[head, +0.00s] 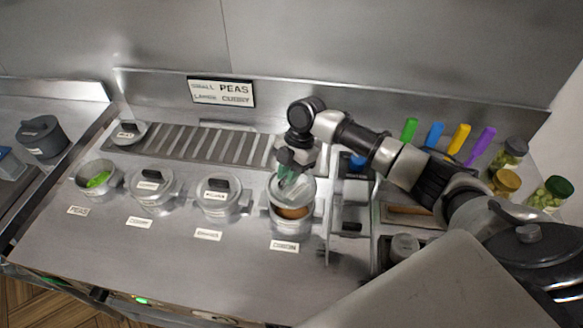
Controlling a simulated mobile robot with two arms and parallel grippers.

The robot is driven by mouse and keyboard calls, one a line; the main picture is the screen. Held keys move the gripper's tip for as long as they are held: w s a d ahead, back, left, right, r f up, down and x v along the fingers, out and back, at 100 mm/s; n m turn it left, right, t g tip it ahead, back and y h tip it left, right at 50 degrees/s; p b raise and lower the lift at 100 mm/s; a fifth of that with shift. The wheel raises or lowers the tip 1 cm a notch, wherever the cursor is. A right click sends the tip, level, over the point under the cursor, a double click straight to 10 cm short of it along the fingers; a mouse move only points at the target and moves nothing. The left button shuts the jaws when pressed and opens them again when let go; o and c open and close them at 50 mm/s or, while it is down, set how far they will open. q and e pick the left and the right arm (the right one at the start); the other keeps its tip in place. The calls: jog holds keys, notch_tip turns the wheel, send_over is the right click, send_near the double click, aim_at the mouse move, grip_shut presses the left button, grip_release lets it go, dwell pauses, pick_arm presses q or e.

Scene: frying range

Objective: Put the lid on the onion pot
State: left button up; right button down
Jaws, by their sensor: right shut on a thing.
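The onion pot (274,220) stands behind a label reading ONION at the right end of the row of pots. Brown contents show at its front, so it is not fully covered. My right gripper (290,177) is above the back of this pot. It is shut on the grey lid (302,191), which looks tilted over the pot's opening. The gripper hides the lid's knob, and I cannot tell whether the lid touches the rim. My left gripper is not in view.
Two lidded pots (150,187) (218,196) and an open pot with green contents (97,181) stand to the left. Another lid (128,133) lies on the slotted rack (205,144). Jars (505,183) and coloured handles (459,140) are at right. The front counter is clear.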

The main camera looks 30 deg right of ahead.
aim_at(289, 189)
notch_tip(289, 189, down, 4)
jog(key=b, duration=0.3)
jog(key=shift+d+r, duration=0.1)
jog(key=shift+r, duration=0.1)
jog(key=shift+f+b, duration=0.3)
jog(key=shift+f, duration=0.5)
jog(key=shift+f, duration=0.25)
dwell(0.5)
jog(key=c, duration=0.5)
grip_release()
